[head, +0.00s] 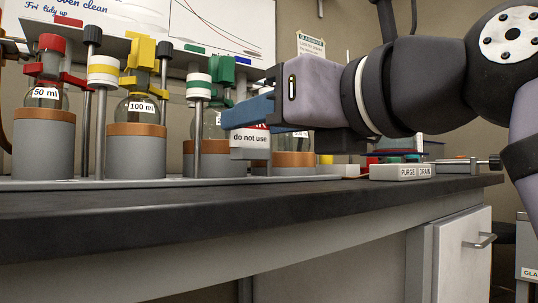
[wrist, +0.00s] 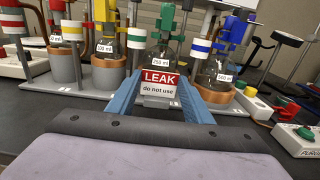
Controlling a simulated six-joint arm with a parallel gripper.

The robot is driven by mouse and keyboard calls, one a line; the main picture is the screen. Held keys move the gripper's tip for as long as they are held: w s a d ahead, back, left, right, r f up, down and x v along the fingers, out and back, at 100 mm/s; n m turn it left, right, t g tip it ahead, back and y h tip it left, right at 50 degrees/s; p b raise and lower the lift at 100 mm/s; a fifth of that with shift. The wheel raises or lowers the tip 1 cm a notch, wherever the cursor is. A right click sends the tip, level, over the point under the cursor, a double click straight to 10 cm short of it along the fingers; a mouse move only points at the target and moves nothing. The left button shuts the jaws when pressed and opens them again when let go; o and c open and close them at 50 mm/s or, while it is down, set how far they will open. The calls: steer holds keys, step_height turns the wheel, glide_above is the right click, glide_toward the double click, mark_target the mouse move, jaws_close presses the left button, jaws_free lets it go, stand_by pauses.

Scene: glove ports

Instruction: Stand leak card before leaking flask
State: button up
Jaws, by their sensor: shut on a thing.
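The leak card (wrist: 160,83), white with a red LEAK band and "do not use", is upright between the blue fingers of my gripper (wrist: 159,88), which is shut on it. In the head view the card (head: 250,137) is partly covered by a finger. Behind it stands the 250 mL flask (wrist: 160,56) with a green clamp. The 50 mL flask (head: 46,95), 100 mL flask (head: 137,108) and 500 mL flask (wrist: 217,69) stand in the same row. I cannot make out a leak at any flask.
The flasks sit on grey stands with orange rims on a grey base plate (head: 100,184). Rods and clamps rise between them. A PURGE/DRAIN box (head: 402,172) and a red cable lie at the right. The dark bench top (head: 180,215) is clear in front.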

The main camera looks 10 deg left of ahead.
mark_target(257, 149)
steer(key=shift+f+b, duration=1.4)
steer(key=shift+f, duration=0.25)
steer(key=shift+f, duration=0.1)
steer(key=o, duration=1)
steer(key=shift+v, duration=3.2)
steer(key=shift+s+d, duration=0.35)
steer(key=shift+d, duration=0.05)
